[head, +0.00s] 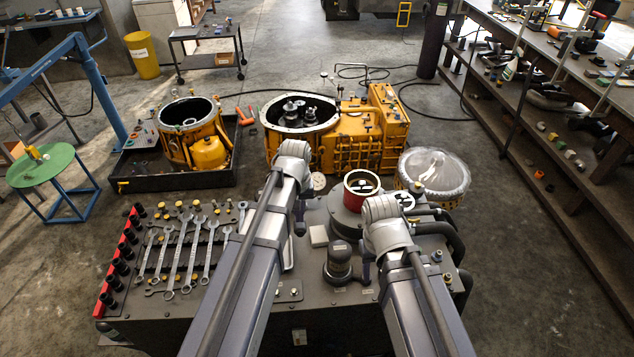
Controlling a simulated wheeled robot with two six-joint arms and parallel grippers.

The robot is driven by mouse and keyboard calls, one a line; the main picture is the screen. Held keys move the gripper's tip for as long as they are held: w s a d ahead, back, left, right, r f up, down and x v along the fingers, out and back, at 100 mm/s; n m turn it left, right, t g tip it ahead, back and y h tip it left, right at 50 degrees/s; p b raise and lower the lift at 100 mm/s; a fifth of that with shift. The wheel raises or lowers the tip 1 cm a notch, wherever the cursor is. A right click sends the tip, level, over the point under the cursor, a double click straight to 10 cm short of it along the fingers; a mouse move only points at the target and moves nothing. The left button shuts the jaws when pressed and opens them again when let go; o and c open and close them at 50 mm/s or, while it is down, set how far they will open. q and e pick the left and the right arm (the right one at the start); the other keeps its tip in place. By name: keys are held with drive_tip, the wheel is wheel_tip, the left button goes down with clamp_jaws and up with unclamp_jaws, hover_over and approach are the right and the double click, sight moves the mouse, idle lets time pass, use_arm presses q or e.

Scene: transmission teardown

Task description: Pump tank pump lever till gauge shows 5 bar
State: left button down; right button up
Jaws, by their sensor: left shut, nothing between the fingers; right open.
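A small round pale dial (318,181), which looks like a gauge, stands at the far edge of the dark bench, just right of my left arm's wrist. Its reading is too small to make out. A red-rimmed pot (350,202) on a round grey base stands right of it. I cannot pick out the pump lever for certain; my arms hide part of this area. My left gripper (300,227) points down below its wrist over the bench, shut and empty. My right gripper (366,272) hangs below its wrist, open, beside a dark domed cylinder (338,262).
Several wrenches (180,250) and a red socket rail (118,262) fill the bench's left side. Dark hoses (450,235) curve down its right end. Beyond are a yellow gearbox housing (365,135), a clear-covered drum (434,172) and a black tray (150,186). Shelving lines the right.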

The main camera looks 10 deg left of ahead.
use_arm(q)
drive_tip(key=shift+f+b, duration=4.05)
wheel_tip(320, 180, up, 8)
drive_tip(key=p, duration=0.8)
drive_tip(key=shift+r, duration=0.1)
wheel_tip(320, 180, up, 6)
drive_tip(key=p, duration=0.6)
